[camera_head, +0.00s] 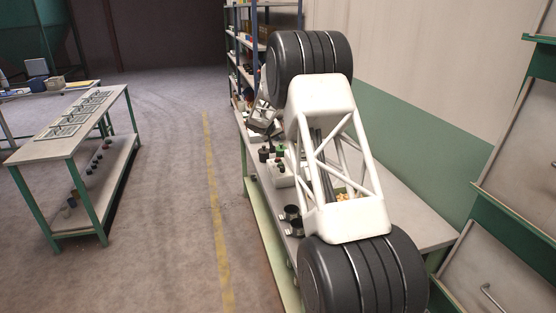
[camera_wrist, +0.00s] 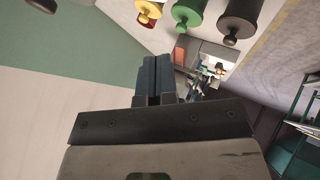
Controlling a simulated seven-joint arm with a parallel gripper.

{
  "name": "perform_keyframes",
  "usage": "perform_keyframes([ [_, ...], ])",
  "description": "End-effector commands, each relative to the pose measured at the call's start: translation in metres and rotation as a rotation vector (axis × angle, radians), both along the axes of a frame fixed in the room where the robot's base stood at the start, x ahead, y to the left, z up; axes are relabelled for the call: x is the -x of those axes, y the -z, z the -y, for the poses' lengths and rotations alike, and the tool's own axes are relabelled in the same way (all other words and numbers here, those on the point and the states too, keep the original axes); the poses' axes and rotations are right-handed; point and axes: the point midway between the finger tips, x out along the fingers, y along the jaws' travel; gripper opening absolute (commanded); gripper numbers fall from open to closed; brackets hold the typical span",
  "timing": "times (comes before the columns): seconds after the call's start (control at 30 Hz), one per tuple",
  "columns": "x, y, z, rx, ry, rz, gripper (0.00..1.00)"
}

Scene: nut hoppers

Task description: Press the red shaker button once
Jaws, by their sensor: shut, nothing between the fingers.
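My gripper (camera_wrist: 153,62) is shut and empty in the wrist view, its two dark fingers side by side and pointing up the picture. Beyond the fingertips, at the top edge, are a yellow hopper-like piece with a dark red end (camera_wrist: 147,13), a green one (camera_wrist: 187,13) and a dark one (camera_wrist: 237,22). The fingers appear apart from them. I cannot pick out the red shaker button for certain in either view. In the head view my arm covers much of the bench, and the gripper end is only partly visible beyond it.
The workbench (camera_head: 405,205) runs along the wall, with a white box (camera_head: 281,174), a green-topped piece (camera_head: 280,150) and dark cups (camera_head: 292,213) on it. A shelf rack (camera_head: 233,55) stands behind. A second table (camera_head: 45,146) is at the left, with open floor between.

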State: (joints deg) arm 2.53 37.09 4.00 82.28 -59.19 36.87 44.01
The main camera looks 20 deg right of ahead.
Motion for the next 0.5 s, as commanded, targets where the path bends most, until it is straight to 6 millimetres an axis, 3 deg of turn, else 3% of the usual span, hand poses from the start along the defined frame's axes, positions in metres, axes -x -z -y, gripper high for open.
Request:
perform_keyframes([
  [0.5,0.0,0.053,0.0,-0.001,-0.001,-0.001,0.0],
])
